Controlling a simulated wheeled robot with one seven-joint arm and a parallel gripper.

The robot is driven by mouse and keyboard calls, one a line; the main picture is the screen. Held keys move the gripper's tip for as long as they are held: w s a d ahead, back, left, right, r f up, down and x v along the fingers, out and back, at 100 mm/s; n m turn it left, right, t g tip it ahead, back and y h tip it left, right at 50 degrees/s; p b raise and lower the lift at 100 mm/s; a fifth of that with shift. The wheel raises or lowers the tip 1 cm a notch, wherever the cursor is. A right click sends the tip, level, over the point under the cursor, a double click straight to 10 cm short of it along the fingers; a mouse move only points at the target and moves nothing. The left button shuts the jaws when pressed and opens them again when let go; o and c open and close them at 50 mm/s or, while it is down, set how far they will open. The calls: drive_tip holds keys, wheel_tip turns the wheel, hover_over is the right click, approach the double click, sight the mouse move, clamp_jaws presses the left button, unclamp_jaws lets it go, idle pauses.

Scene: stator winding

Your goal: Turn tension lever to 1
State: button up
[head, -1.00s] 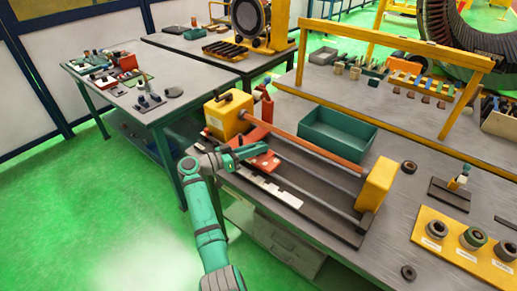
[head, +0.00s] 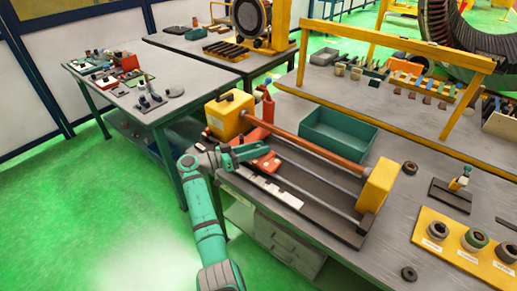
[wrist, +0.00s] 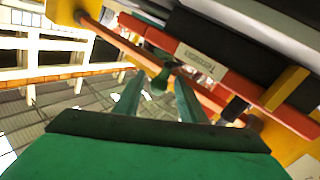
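The winding machine has a yellow end block (head: 229,114), a red rod (head: 318,144) and a red carriage (head: 266,164). In the wrist view, a red bar (wrist: 222,72) carries a pale label (wrist: 196,58) whose text is too blurred to read surely. A small green knob (wrist: 160,80), which looks like the tension lever's end, shows just beyond and between my fingertips. My gripper (wrist: 157,86) is open, with its two green fingers apart. Contact with the knob cannot be told. In the head view my gripper (head: 258,151) is at the carriage; the lever cannot be made out there.
A green tray (head: 339,133) stands behind the machine. A second yellow block (head: 378,184) closes its right end. A yellow spool board (head: 455,245) lies at the front right. Another table (head: 140,92) stands at left, with open green floor in front.

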drive_tip(key=v, duration=1.1)
drive_tip(key=shift+d, duration=0.1)
